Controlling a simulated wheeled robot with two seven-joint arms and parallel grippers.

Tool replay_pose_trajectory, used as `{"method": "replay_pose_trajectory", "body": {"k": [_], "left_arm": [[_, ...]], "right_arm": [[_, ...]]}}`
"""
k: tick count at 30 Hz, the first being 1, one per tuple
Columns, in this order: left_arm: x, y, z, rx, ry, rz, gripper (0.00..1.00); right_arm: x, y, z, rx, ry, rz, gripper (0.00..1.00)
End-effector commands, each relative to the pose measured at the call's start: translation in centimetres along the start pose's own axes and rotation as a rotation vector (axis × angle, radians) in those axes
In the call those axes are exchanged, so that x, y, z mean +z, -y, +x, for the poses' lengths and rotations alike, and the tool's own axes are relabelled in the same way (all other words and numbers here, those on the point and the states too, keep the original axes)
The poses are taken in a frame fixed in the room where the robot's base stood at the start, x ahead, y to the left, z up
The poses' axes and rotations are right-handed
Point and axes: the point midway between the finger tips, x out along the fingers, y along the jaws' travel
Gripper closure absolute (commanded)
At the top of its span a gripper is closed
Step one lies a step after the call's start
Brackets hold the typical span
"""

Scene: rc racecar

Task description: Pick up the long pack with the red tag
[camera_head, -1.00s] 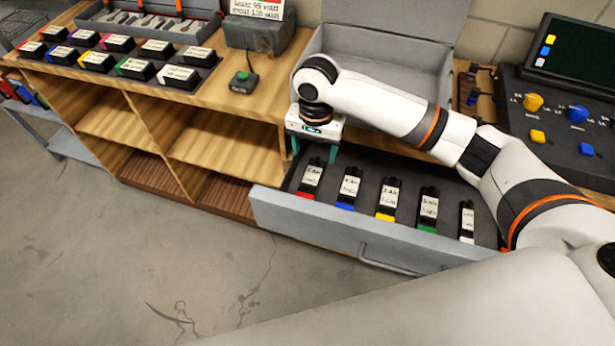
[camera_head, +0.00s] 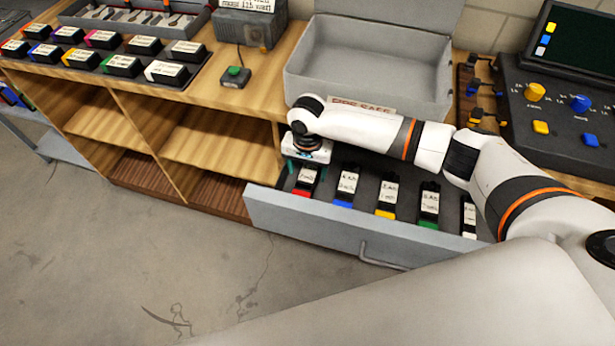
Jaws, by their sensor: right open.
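The long pack with the red tag (camera_head: 305,180) lies in the open drawer (camera_head: 320,222), leftmost in a row of long packs. It is black with a white label and a red end toward the drawer front. My right gripper (camera_head: 306,164) is open, pointing down over the far end of this pack. Its teal fingers are partly hidden, and I cannot tell whether they touch the pack. My left gripper is not in view.
Packs with blue (camera_head: 346,186), yellow (camera_head: 387,195) and green (camera_head: 429,204) tags lie to the right in the drawer. A grey open box (camera_head: 370,75) stands behind my right arm. Short packs (camera_head: 122,65) sit on the bench at left.

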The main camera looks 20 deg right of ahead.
Motion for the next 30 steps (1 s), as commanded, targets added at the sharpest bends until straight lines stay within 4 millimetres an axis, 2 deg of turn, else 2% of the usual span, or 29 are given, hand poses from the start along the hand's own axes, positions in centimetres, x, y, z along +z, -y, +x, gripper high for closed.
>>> {"method": "replay_pose_trajectory", "body": {"k": [4,11,14,22,23,30], "left_arm": [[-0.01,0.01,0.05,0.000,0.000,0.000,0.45],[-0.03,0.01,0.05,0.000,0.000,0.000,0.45],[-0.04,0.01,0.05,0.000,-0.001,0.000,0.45],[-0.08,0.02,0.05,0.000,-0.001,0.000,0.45],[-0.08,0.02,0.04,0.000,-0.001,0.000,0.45],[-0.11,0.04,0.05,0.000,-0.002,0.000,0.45]], "right_arm": [[-0.11,0.02,1.49,-0.001,-0.001,-0.001,0.32],[-0.12,0.01,1.67,0.000,0.000,-0.002,0.32],[-0.12,0.02,1.66,0.000,0.000,-0.002,0.45],[-0.10,0.03,1.63,0.000,0.000,-0.002,0.89],[-0.07,-0.02,1.55,0.002,0.001,-0.002,0.92],[-0.06,-0.02,1.48,0.002,0.001,-0.002,0.92]]}}
